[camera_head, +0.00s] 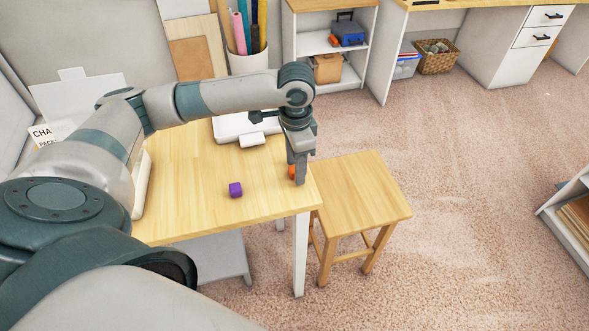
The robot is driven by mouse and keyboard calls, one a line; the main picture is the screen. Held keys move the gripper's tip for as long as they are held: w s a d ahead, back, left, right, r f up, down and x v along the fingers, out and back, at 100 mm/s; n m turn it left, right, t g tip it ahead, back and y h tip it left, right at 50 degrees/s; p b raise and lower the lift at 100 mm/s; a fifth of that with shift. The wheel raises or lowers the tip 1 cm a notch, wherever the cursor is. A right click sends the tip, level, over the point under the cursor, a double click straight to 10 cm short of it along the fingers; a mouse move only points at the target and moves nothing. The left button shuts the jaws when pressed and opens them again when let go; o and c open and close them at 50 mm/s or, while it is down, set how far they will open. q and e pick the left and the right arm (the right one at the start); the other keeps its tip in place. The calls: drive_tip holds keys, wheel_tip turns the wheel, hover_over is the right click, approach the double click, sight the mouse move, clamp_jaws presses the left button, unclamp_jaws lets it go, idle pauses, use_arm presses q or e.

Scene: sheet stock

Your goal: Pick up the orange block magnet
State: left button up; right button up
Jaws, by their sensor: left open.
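The orange block magnet (291,171) sits on the wooden table near its right edge, mostly hidden behind my left gripper. My left gripper (298,180) points down right at it, with its fingers open around or just in front of the block; I cannot tell which. Whether the fingers touch the block cannot be seen. My right gripper is not in view.
A purple block (236,189) lies on the table (190,212) left of the gripper. A white tray-like object (228,127) and a small white block (252,139) lie farther back. A wooden stool (362,197) stands close to the table's right side.

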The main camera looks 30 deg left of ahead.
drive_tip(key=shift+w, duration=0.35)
use_arm(q)
drive_tip(key=c, duration=1.1)
drive_tip(key=shift+c, duration=0.2)
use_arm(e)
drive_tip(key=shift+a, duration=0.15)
use_arm(q)
drive_tip(key=shift+r, duration=0.1)
